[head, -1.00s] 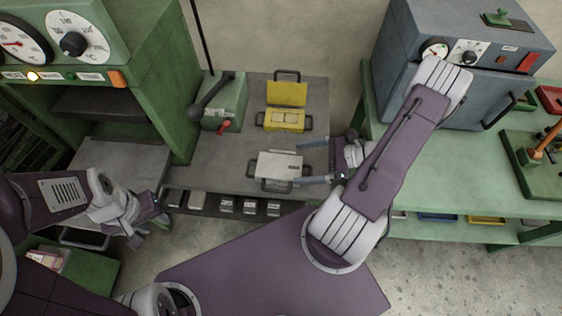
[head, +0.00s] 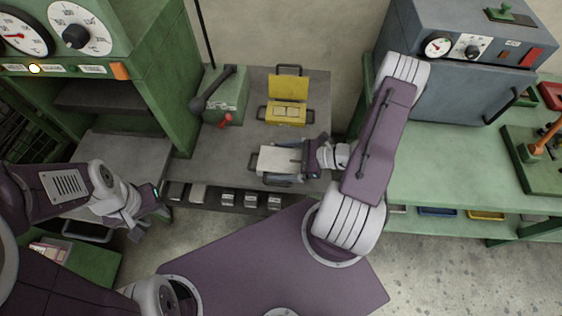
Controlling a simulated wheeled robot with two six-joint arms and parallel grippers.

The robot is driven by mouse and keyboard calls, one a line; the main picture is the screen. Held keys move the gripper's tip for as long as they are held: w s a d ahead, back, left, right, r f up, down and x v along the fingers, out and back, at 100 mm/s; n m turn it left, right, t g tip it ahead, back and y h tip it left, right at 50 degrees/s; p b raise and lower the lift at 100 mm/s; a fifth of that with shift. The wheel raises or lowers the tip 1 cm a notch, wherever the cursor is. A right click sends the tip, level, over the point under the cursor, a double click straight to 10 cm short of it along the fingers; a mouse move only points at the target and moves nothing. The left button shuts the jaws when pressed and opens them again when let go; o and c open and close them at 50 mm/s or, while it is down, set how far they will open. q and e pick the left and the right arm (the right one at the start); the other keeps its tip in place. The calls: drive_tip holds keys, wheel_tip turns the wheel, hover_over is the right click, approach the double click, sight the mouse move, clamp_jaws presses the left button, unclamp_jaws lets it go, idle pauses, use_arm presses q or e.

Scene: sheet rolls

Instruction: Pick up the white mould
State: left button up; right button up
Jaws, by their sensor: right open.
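The white mould (head: 276,159) is a flat pale block with dark handles, lying on the grey bench top in the middle of the head view. My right gripper (head: 288,163) reaches over its right part from the right. The fingers are open, one along the far side and one along the near side of the mould, and they hide its right end. I cannot tell whether they touch it. My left gripper (head: 147,212) hangs at the lower left, away from the mould; its fingers are too small and overlapped to read.
A yellow mould (head: 287,112) with an open lid sits behind the white one. A green lever press (head: 223,98) with a red knob stands at the back left. A green oven-like cabinet (head: 160,90) is on the left. A green table (head: 440,165) with a grey machine is on the right.

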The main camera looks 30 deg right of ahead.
drive_tip(key=c, duration=0.4)
drive_tip(key=shift+r, duration=0.1)
drive_tip(key=c, duration=1.6)
wheel_tip(320, 180, up, 4)
drive_tip(key=p, duration=0.4)
drive_tip(key=shift+r, duration=0.2)
drive_tip(key=s+d+r+p, duration=0.3)
drive_tip(key=s+r+p, duration=0.3)
drive_tip(key=s, duration=0.5)
drive_tip(key=shift+d+r+p, duration=0.2)
drive_tip(key=shift+r+p, duration=0.1)
drive_tip(key=shift+p, duration=0.25)
